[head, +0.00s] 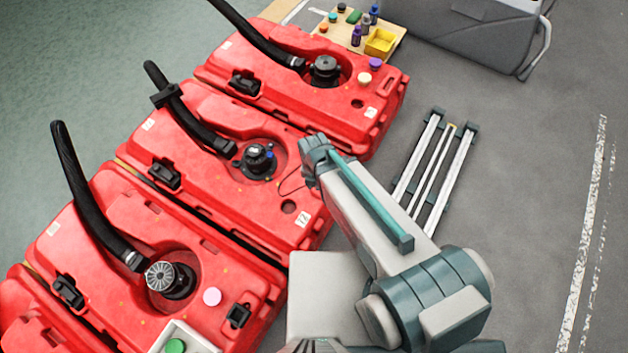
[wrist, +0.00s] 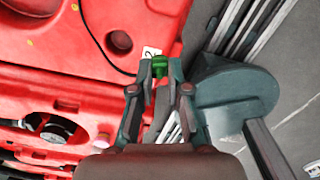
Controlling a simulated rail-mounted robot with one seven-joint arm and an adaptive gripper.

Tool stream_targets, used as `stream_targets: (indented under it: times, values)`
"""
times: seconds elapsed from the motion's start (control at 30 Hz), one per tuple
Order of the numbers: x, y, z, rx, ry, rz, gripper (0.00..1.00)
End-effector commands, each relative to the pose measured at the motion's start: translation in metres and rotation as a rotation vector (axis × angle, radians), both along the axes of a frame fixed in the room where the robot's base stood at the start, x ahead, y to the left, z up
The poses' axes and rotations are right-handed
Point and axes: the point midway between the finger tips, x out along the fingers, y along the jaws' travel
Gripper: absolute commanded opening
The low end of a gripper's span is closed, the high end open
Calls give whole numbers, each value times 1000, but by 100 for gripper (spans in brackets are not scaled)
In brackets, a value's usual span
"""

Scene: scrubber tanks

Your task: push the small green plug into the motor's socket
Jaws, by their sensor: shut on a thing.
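In the wrist view my gripper (wrist: 160,82) is shut on the small green plug (wrist: 160,68), held between the fingertips. A thin black cable (wrist: 97,38) curves across the red tank toward the fingertips. The plug appears over the tank's edge, near a white number label (wrist: 151,52) and a round hole (wrist: 120,41). My arm hides the gripper and plug there. The plug is apart from the motor.
Red tanks (head: 215,130) stand in a row with black hoses (head: 85,200) rising from them. A wooden board (head: 397,45) with caps and a yellow tray (head: 380,42) is at the back. Metal rails (head: 417,160) lie on the floor to the right, with open floor beyond.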

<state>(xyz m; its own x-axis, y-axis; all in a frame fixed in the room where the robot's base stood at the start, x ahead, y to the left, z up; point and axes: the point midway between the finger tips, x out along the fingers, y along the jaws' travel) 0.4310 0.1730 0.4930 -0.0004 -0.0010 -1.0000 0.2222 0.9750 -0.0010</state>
Motion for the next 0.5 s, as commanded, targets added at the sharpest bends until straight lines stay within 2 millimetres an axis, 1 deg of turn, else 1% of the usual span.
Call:
stream_targets:
  times: [0.1, 0.2, 0.5]
  values:
    - [0, 0, 0, -1, 0, 94, 0]
    - [0, 0, 0, -1, 0, 129, 0]
    - [2, 1, 0, -1, 0, 130, 0]
